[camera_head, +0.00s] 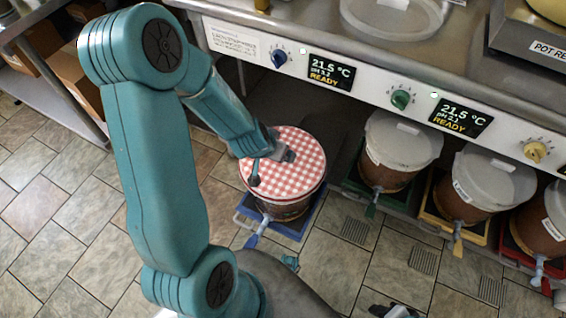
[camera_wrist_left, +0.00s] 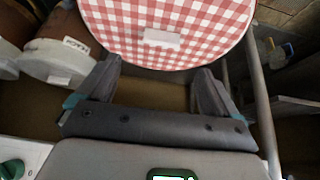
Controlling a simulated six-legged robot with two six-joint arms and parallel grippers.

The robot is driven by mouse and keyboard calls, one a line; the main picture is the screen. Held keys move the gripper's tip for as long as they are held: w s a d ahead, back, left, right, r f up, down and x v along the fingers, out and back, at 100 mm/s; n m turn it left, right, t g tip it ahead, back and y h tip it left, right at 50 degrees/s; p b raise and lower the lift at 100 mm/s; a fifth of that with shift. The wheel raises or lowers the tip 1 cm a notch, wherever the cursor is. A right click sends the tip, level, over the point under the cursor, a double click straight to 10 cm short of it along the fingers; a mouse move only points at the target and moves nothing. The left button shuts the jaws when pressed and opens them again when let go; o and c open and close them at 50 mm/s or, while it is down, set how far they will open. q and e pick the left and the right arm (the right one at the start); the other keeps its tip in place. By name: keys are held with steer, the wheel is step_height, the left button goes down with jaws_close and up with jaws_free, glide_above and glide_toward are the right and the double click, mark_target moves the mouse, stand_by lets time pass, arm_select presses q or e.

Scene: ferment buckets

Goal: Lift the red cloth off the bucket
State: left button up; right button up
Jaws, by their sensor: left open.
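The red-and-white checked cloth (camera_head: 300,172) lies over the top of a brown bucket (camera_head: 290,208). The bucket stands in a blue tray (camera_head: 296,232) on the floor, with a blue tap at its front. My left gripper (camera_head: 272,167) is over the cloth in the head view and hides part of it. In the left wrist view the cloth (camera_wrist_left: 205,25) fills the top, with a pale tab (camera_wrist_left: 162,39) on it. There the two fingers of my left gripper (camera_wrist_left: 157,82) are apart with nothing between them. Whether they touch the cloth is unclear.
White-lidded buckets stand to the right: one in a green tray (camera_head: 398,142), one in a yellow tray (camera_head: 484,180), one at the red tray. A steel counter with knobs and displays (camera_head: 331,72) overhangs behind. Tiled floor (camera_head: 60,225) is clear at left.

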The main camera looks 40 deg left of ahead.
arm_select(q)
steer(key=b+x, duration=0.1)
steer(key=x, duration=0.2)
steer(key=shift+w+a+f, duration=0.1)
steer(key=shift+f, duration=0.3)
steer(key=x, duration=0.1)
steer(key=b+x, duration=0.1)
steer(key=x, duration=0.1)
steer(key=b+x, duration=0.1)
steer(key=shift+f, duration=0.4)
steer(key=shift+w+a+f, duration=0.15)
steer(key=shift+f, duration=0.2)
steer(key=shift+r, duration=0.1)
steer(key=c, duration=1.2)
